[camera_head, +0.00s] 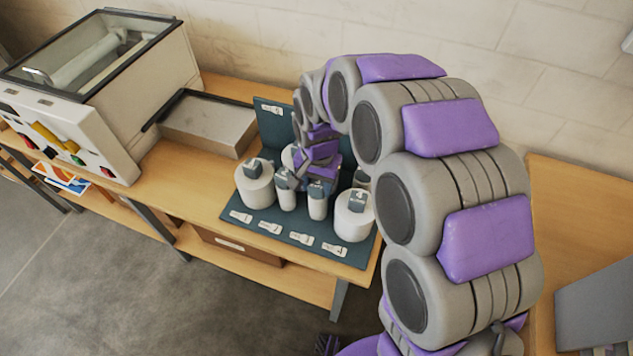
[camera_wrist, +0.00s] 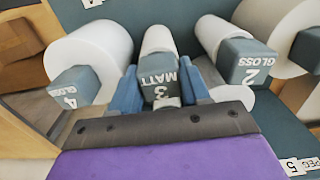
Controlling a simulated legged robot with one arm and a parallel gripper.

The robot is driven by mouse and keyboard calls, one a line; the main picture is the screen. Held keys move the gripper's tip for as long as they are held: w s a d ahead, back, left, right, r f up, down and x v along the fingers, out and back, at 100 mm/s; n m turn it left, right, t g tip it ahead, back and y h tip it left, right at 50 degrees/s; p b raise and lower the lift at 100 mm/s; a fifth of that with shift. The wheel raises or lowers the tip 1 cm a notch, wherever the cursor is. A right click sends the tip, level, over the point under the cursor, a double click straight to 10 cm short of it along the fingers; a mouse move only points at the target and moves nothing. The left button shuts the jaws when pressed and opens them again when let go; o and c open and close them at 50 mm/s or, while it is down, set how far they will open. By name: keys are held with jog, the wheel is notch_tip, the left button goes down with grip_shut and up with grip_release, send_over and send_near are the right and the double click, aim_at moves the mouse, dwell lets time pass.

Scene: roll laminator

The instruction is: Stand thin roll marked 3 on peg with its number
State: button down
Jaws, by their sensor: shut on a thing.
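The thin white roll marked 3 (camera_wrist: 158,45) has a grey end block reading "3 MATT" (camera_wrist: 160,78). In the wrist view it sits between the two blue fingers of my gripper (camera_wrist: 160,92), which are shut on that block. In the head view my gripper (camera_head: 318,172) is over the dark rack board (camera_head: 262,217), among the rolls. I cannot tell there whether the held roll touches the board. Small white labels (camera_head: 302,238) run along the board's front edge, too small to read. The peg numbered 3 cannot be picked out.
A wide roll marked 4 (camera_wrist: 95,50) is left of the held roll, and a thin roll marked 2 (camera_wrist: 212,30) is right of it, both close. Other wide rolls (camera_head: 254,188) stand on the board. A grey tray (camera_head: 208,125) and the laminator (camera_head: 125,90) are to the left.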

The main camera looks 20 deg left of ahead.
jog(key=shift+c, duration=2.3)
grip_release()
jog(key=shift+a, duration=0.15)
jog(key=shift+r+p, duration=1.65)
jog(key=shift+r, duration=2.3)
